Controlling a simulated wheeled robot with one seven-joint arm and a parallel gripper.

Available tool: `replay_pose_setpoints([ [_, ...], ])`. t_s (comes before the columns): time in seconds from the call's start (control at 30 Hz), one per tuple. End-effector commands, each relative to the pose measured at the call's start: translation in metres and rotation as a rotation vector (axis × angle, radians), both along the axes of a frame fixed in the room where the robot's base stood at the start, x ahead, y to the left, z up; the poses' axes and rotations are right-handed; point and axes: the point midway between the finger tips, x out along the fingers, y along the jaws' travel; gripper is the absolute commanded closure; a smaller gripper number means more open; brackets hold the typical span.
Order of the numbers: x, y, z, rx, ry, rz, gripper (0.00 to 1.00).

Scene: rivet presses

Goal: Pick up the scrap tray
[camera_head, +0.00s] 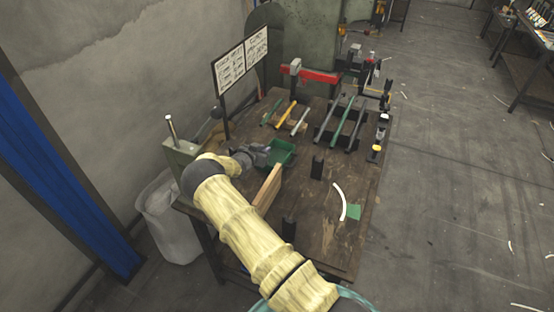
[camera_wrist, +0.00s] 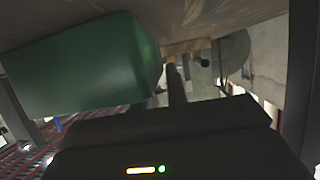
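A green tray (camera_head: 283,151), which I take to be the scrap tray, sits on the wooden workbench, left of its middle. My gripper (camera_head: 262,151) is at the tray's left side, with my arm reaching in from the front. In the wrist view the green tray (camera_wrist: 80,68) is large and close at upper left, beside one dark finger (camera_wrist: 176,85). The other finger does not show clearly, and the inside of the tray is largely hidden. I cannot tell whether the finger touches the tray or whether the gripper is shut on it.
A signboard (camera_head: 241,62) stands at the left edge. A white curved strip (camera_head: 341,201) and green piece (camera_head: 354,212) lie front right.

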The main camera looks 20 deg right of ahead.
Motion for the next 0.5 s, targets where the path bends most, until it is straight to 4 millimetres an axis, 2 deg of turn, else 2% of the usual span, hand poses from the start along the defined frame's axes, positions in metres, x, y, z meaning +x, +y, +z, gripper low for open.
replay_pose_setpoints([
  [0.03, 0.0000, 0.0000, 0.0001, 0.000, 0.000, 0.000, 0.95],
  [0.07, 0.0000, 0.0000, 0.0001, 0.000, 0.000, 0.000, 1.00],
  [0.5, 0.0005, -0.0002, 0.0027, -0.001, -0.002, 0.000, 1.00],
])
